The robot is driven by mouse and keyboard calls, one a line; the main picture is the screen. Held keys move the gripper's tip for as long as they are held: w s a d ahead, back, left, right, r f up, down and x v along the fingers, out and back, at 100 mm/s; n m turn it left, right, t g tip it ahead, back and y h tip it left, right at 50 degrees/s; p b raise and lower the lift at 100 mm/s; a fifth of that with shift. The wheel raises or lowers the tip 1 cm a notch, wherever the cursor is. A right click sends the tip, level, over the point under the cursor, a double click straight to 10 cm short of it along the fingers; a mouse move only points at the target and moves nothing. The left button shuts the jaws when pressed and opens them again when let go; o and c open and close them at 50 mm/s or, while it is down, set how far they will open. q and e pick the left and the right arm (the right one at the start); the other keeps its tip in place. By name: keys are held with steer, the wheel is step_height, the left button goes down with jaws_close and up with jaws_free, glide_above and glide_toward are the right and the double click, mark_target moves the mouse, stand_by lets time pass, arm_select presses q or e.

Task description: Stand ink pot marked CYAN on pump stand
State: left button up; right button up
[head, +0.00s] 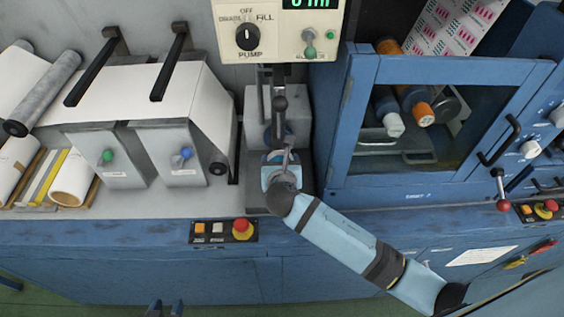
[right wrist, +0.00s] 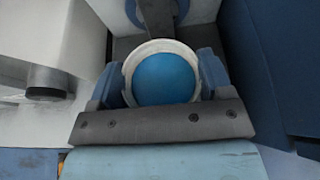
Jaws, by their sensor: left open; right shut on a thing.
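The ink pot (right wrist: 167,78) has a pale rim around bright blue contents and sits between the fingers of my right gripper (right wrist: 160,85) in the right wrist view. No CYAN mark is visible from this side. In the head view my right gripper (head: 281,172) is at the grey pump stand (head: 254,192), below the pump's control box, and mostly covers the pot. I cannot tell whether the pot rests on the stand or is just above it. My left gripper (head: 165,309) is open and empty at the bottom edge, in front of the blue cabinet.
The pump control box (head: 262,25) with a dial overhangs the stand. White web rollers (head: 145,90) stand to the left, a blue framed cabinet (head: 350,130) close on the right. A button panel (head: 223,230) with a red button is on the front edge.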

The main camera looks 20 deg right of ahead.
steer(key=shift+a+r, duration=0.1)
steer(key=o, duration=1.4)
steer(key=shift+f, duration=0.25)
steer(key=shift+o, duration=1)
arm_select(q)
steer(key=shift+s+a+f, duration=0.35)
steer(key=shift+s+a, duration=0.05)
